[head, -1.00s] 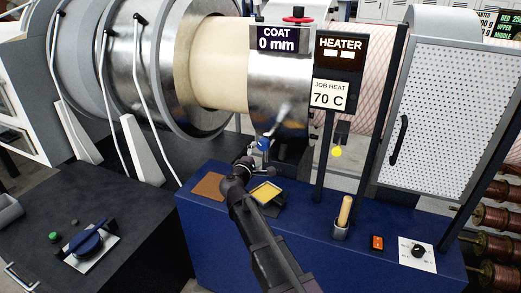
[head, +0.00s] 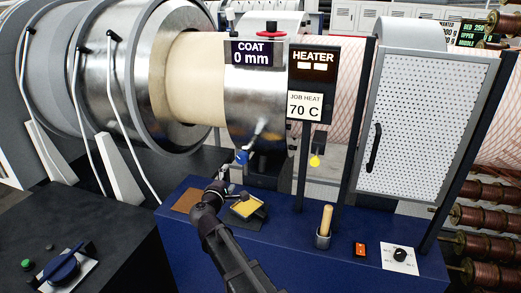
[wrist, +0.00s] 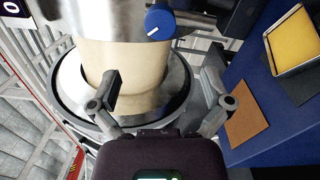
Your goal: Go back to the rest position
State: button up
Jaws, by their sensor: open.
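My gripper (head: 228,190) hangs above the back left of the blue bench (head: 300,255), beside the yellow tray (head: 247,208). In the wrist view its two fingers (wrist: 162,72) are spread apart with nothing between them. Beyond the fingers are the pale cylinder (wrist: 130,65) and its metal ring. A blue knob (wrist: 160,21) with a white mark shows past the fingertips; in the head view it is at the lower left of the metal coating housing (head: 265,95).
A brown pad (head: 187,202), a wooden-handled tool in a holder (head: 325,225), a red switch (head: 360,249) and a dial (head: 400,255) are on the bench. A perforated door (head: 420,125) stands at right. Copper spools (head: 485,217) are at far right.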

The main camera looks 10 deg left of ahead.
jog(key=d+f+m+g+h, duration=0.2)
jog(key=d+f+m+g, duration=0.15)
jog(key=d, duration=0.65)
jog(key=d+f+m+g+h, duration=0.1)
jog(key=d+f+m+g, duration=0.25)
jog(key=d, duration=0.65)
jog(key=d+f+m+g+h, duration=0.2)
jog(key=d+f+m, duration=0.2)
jog(key=d, duration=0.6)
jog(key=s+d+f+m+g+y, duration=0.3)
jog(key=s+d+m+g, duration=0.1)
jog(key=s+d, duration=0.3)
jog(key=s+d+f+m+g+y, duration=0.3)
jog(key=s+d+f+m+g, duration=0.1)
jog(key=s+d, duration=0.4)
jog(key=shift+s+f+m+g, duration=0.25)
jog(key=shift+f+m+g, duration=0.05)
jog(key=shift+g, duration=0.2)
